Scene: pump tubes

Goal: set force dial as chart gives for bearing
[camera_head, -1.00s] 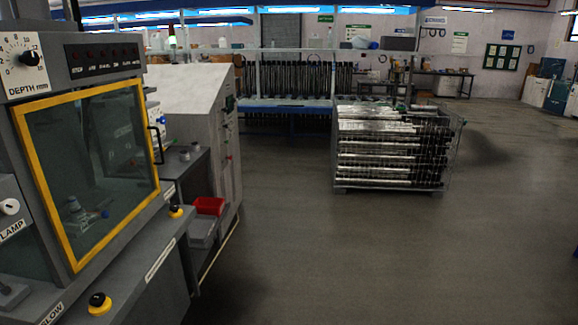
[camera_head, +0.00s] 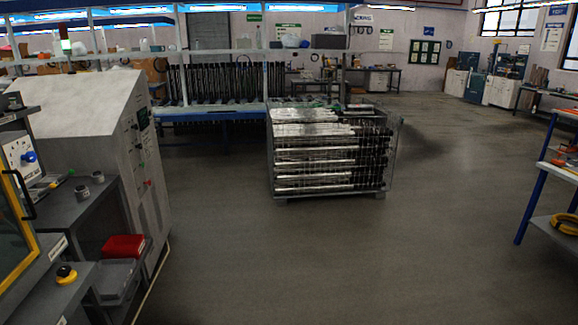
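A white dial plate with a blue knob (camera_head: 28,157) shows at the left edge, beyond the yellow-framed machine door (camera_head: 14,225). Its label is too small to read, so I cannot tell whether it is the force dial. Small metal ring-like parts (camera_head: 97,177) stand on the dark bench top; I cannot tell whether one is the bearing. Several framed sheets hang on the back wall, one a dark board with papers (camera_head: 425,51); none is readable as the chart. My gripper is not in view.
A sloped grey cabinet (camera_head: 90,110) stands at the left. A red bin (camera_head: 122,246) sits low beside it. A wire crate of metal tubes (camera_head: 330,195) stands mid-floor. A blue-legged bench (camera_head: 530,210) is at the right. The floor (camera_head: 350,265) in front is clear.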

